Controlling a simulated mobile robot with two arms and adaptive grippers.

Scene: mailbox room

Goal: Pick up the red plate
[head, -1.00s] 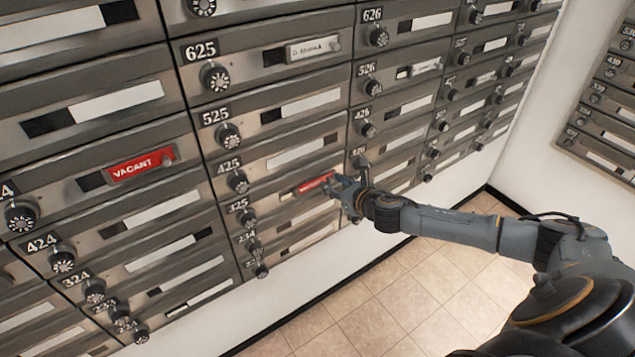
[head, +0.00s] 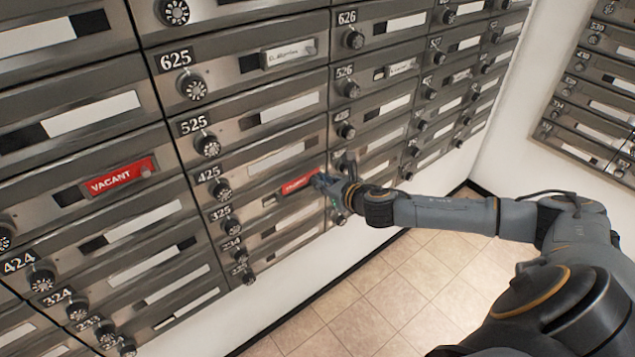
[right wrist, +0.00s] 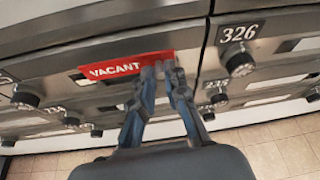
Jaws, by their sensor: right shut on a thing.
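A red plate marked VACANT (right wrist: 125,67) sits on the front of a mailbox door, just left of box 326 in the right wrist view. In the head view this red plate (head: 298,184) is low in the 625 column, on the row of box 325. My right gripper (right wrist: 165,70) is shut on the plate's right end, its fingertips covering that end. The gripper also shows in the head view (head: 322,181). The plate still lies along the door face. My left gripper is not in view.
A second red VACANT plate (head: 115,178) is on a mailbox further left. Round dials (head: 208,146) stick out from the doors, and a dial by the 326 label (right wrist: 239,62) is right of my fingers. Tiled floor (head: 400,290) below is clear.

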